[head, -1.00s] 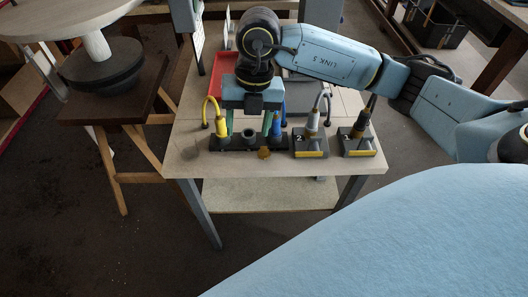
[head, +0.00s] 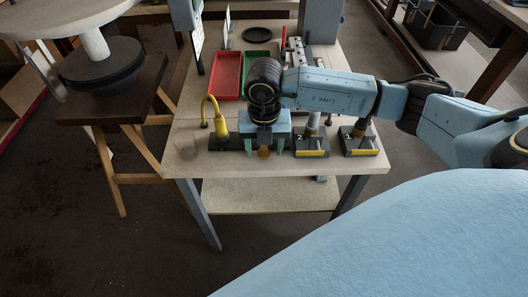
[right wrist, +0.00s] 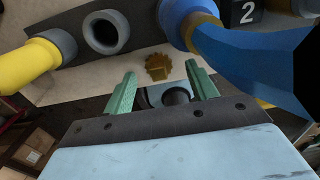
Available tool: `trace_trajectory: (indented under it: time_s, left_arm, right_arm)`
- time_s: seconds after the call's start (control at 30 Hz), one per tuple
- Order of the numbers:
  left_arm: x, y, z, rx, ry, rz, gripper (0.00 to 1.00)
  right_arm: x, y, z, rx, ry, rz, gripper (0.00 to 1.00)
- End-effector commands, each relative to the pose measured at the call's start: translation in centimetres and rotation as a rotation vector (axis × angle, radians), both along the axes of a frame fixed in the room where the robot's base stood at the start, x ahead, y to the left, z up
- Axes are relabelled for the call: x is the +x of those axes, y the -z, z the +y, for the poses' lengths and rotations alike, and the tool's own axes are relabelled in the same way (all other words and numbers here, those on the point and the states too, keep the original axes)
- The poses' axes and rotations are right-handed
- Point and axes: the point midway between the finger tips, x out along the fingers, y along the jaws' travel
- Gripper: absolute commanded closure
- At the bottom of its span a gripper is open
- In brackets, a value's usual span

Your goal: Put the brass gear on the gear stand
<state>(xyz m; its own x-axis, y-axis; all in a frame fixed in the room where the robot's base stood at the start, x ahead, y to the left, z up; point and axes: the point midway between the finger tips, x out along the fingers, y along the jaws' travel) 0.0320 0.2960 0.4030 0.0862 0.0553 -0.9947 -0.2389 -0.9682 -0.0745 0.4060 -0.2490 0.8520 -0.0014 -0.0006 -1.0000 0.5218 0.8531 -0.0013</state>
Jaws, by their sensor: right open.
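The brass gear (head: 264,153) lies on the light table top near its front edge, in front of a dark rack. It also shows in the right wrist view (right wrist: 157,67), toothed and lying on the pale surface. My right gripper (head: 264,147) is open with green fingers pointing down over the gear. In the right wrist view its fingertips (right wrist: 161,73) stand apart either side of the gear, which lies a little beyond them. I cannot tell which thing is the gear stand. My left gripper is not in view.
A yellow hooked tool (head: 214,122) stands left of the gripper, in the dark rack (head: 223,145). Numbered dark blocks (head: 311,147) (head: 358,142) stand right. A red tray (head: 226,76) and a green tray (head: 257,61) lie behind. The front left table corner is clear.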

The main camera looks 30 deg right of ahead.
Motion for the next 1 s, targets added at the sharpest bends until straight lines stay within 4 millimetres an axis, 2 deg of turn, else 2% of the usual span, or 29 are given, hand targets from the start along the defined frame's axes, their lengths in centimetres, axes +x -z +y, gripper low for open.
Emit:
trace_trajectory:
  time_s: [0.03,0.13,0.4,0.8,1.0]
  left_arm:
    - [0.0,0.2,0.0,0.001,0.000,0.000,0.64]
    - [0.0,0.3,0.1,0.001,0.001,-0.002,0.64]
    - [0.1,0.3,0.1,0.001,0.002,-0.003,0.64]
    - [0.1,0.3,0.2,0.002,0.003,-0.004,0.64]
    - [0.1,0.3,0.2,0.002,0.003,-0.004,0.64]
  right_arm:
    - [0.0,0.8,0.0,0.001,0.001,0.001,0.43]
    - [0.0,1.7,0.0,0.000,0.000,0.000,0.43]
    - [0.1,1.9,0.0,0.000,0.000,-0.001,0.43]
    - [0.1,1.9,0.0,0.001,0.000,-0.002,0.95]
    - [0.1,1.8,0.0,0.001,0.000,-0.003,0.95]
